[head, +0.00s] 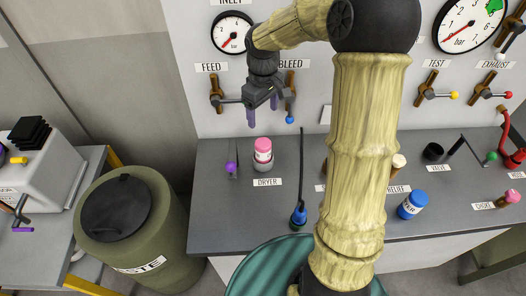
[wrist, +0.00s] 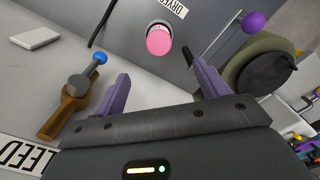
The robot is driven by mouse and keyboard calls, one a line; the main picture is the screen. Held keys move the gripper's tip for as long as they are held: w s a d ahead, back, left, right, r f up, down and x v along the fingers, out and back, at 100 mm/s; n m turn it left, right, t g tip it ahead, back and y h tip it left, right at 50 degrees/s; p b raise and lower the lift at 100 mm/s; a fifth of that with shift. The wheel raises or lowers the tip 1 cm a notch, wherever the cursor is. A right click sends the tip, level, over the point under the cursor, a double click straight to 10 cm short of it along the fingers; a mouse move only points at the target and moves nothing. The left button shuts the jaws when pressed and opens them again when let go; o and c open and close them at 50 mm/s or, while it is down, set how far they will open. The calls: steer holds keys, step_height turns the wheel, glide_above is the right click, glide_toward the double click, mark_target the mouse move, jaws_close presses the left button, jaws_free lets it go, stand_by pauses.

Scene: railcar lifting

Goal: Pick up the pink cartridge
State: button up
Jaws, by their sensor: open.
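The pink cartridge (head: 263,149) stands upright in a grey round holder (head: 263,165) behind the DRYER label on the bench. It has a pink cap and a white label band. My gripper (head: 269,117) is above and just behind it, near the panel, with a clear gap between them. The jaws are open and empty. In the wrist view the cartridge (wrist: 159,40) shows its pink top beyond and between the purple fingertips of my gripper (wrist: 164,78). Its lower body is mostly hidden there.
The BLEED valve handle (head: 290,105) and FEED valve (head: 216,95) stick out of the panel close to my gripper. A purple-knobbed lever (head: 231,167) stands left of the cartridge. A waste bin (head: 140,220) is left of the bench.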

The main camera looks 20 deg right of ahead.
mark_target(263, 144)
steer(key=shift+f, duration=0.1)
step_height(263, 144, down, 12)
steer(key=shift+p, duration=1)
steer(key=shift+w+f+p, duration=0.2)
steer(key=shift+f+p, duration=0.75)
steer(key=shift+f, duration=1.65)
steer(key=c, duration=1.3)
